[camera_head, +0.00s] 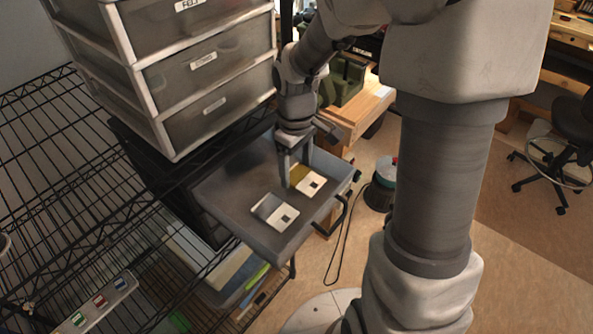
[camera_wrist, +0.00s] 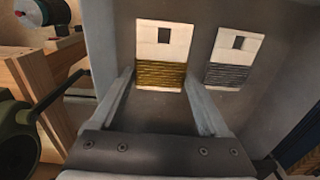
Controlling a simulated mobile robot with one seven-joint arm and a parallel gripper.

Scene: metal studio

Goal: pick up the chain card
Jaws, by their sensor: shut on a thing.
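Two white chain cards lie in an open grey drawer (camera_head: 235,190). The card with the gold-coloured chain (camera_head: 312,184) is at the drawer's right side and also shows in the wrist view (camera_wrist: 163,42). The card with the silver-grey chain (camera_head: 283,215) lies nearer the drawer's middle and shows to the right in the wrist view (camera_wrist: 240,47). My gripper (camera_wrist: 160,76) reaches down into the drawer, its fingers on either side of the gold chain card, shut on its chain end. I cannot tell whether that card is lifted off the drawer floor. The silver card is apart from the fingers.
A stack of clear plastic drawers (camera_head: 205,75) stands just behind the open drawer. A black wire shelf (camera_head: 60,170) fills the left. A wooden bench (camera_head: 365,108) is behind my gripper. A dark drawer handle (camera_head: 343,213) sticks out at the front right.

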